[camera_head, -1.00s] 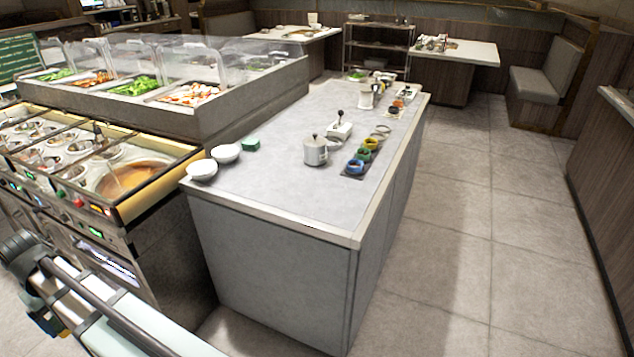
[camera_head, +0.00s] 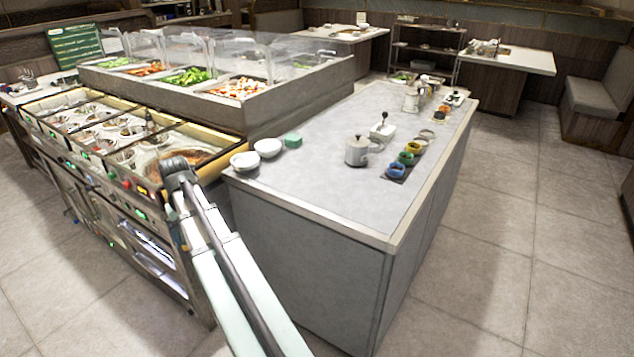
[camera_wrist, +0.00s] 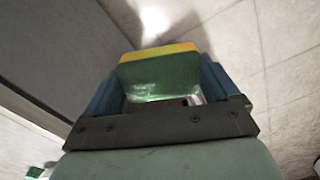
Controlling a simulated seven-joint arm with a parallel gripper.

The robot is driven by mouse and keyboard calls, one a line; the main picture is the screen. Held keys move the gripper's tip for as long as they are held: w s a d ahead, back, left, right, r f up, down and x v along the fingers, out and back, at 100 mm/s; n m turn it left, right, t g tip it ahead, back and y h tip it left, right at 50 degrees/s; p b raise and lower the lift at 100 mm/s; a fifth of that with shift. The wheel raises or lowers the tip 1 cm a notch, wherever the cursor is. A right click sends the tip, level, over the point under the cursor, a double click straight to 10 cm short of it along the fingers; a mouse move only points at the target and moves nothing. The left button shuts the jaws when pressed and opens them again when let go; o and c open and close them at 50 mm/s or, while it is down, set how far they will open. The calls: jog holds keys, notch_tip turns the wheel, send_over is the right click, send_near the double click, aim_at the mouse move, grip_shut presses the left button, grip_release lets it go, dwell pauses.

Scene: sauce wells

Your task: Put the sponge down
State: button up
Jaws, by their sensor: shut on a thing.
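The sponge (camera_wrist: 160,75), green with a yellow layer along its far edge, sits between the blue fingers of my gripper (camera_wrist: 160,72) in the wrist view. My gripper is shut on it. Pale floor tiles show beyond the sponge, so it is held clear of any surface that I can see. In the head view my arm reaches up from the bottom toward the sauce wells' right end, but the gripper and sponge cannot be made out there.
The grey counter (camera_head: 310,190) carries two white bowls (camera_head: 244,161), a small green block (camera_head: 292,140), a lidded pot (camera_head: 357,151) and several coloured cups (camera_head: 396,171). Its front middle is bare. The sauce wells (camera_head: 105,130) stand to the left. Floor is open at right.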

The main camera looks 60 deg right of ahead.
jog(key=s+d+r+m, duration=0.1)
jog(key=s+d+m, duration=0.15)
jog(key=d, duration=0.65)
jog(key=s+d+r+m, duration=0.1)
jog(key=s+d+r, duration=0.15)
jog(key=d, duration=0.65)
notch_tip(320, 180, up, 6)
jog(key=m, duration=1)
send_over(319, 181)
jog(key=shift+f, duration=4.9)
jog(key=shift+f, duration=0.15)
jog(key=o, duration=0.7)
